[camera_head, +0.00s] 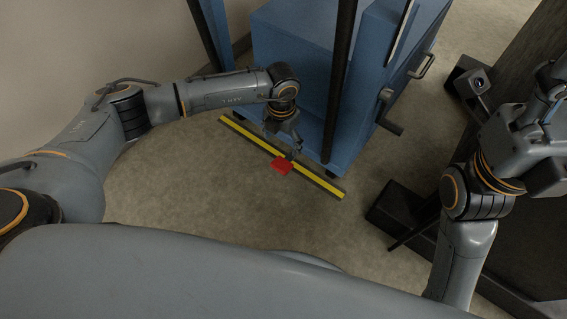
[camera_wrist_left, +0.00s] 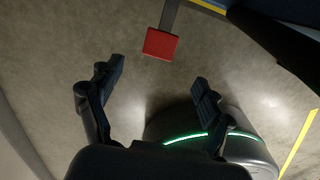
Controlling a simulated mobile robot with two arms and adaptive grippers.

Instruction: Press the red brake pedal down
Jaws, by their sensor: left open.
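The red brake pedal (camera_head: 281,167) is a small flat square pad low in front of the blue cart (camera_head: 300,55), at the yellow and black bar. In the left wrist view the pedal (camera_wrist_left: 160,44) sits on a grey arm, beyond my fingertips and apart from them in the picture. My left gripper (camera_head: 291,146) points down just behind the pedal in the head view. In the left wrist view my left gripper (camera_wrist_left: 158,74) is open, its fingers spread and empty. My right arm is at the right edge; its fingers cannot be made out.
The yellow and black bar (camera_head: 239,131) runs low along the cart's front. Dark posts (camera_head: 341,80) rise from the cart close to my left wrist. A dark wooden piece of furniture (camera_head: 515,60) stands at the right. Bare floor (camera_head: 200,185) lies in front of the bar.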

